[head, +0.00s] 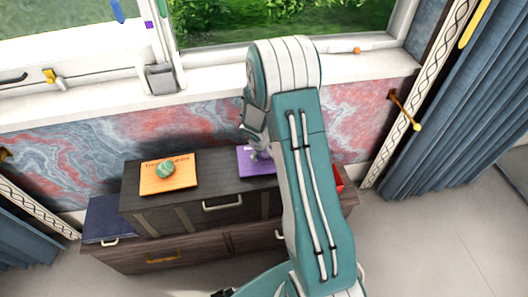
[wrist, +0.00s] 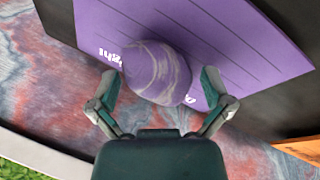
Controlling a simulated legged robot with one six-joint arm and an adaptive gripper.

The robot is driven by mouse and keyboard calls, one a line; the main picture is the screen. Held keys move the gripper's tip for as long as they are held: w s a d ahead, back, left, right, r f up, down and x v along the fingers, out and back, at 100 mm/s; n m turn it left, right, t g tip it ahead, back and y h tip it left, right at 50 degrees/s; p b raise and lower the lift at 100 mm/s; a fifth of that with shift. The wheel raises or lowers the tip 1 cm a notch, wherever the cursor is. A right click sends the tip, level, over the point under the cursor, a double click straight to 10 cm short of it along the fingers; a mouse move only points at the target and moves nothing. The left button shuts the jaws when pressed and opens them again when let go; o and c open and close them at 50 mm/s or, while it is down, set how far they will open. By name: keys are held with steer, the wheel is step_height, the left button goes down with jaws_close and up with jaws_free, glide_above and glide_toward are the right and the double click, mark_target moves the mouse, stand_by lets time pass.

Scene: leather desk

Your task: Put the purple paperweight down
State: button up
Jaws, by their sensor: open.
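The purple paperweight (wrist: 155,72) is a rounded, marbled purple-and-grey stone, seen in the wrist view over a purple sheet (wrist: 225,35) with white lettering and dark lines. It appears to rest on that sheet and covers part of the lettering. My gripper (wrist: 160,78) is open, one finger on each side of the paperweight, with a gap visible at the right finger. In the head view the purple sheet (head: 246,163) lies on the dark cabinet top, and my arm hides its right part. The paperweight is hard to make out there.
An orange sheet (head: 183,182) with a green stone (head: 166,170) on it lies to the left on the cabinet (head: 135,203). A red object (head: 337,182) shows right of my arm. A marbled wall and window sill (head: 110,97) stand behind.

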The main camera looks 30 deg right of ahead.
steer(key=s+a+r+t, duration=0.1)
steer(key=s+a+r, duration=0.25)
steer(key=r, duration=0.55)
steer(key=s+a+r+m, duration=0.15)
steer(key=s+r, duration=0.25)
steer(key=r, duration=0.4)
steer(key=s+a+r+t, duration=0.1)
steer(key=s+a+r, duration=0.2)
steer(key=r, duration=0.6)
steer(key=s+a+r+y, duration=0.1)
steer(key=s+a+r, duration=0.1)
steer(key=s, duration=0.3)
steer(key=s+a+r+t+y, duration=0.1)
steer(key=s+a+r, duration=0.1)
steer(key=s, duration=0.3)
steer(key=s+a+r+y, duration=0.1)
steer(key=s+a+r, duration=0.1)
steer(key=s, duration=0.3)
steer(key=shift+s+a+r+m, duration=0.25)
steer(key=shift+a+r+m, duration=0.1)
steer(key=shift+r, duration=0.3)
steer(key=shift+c, duration=0.3)
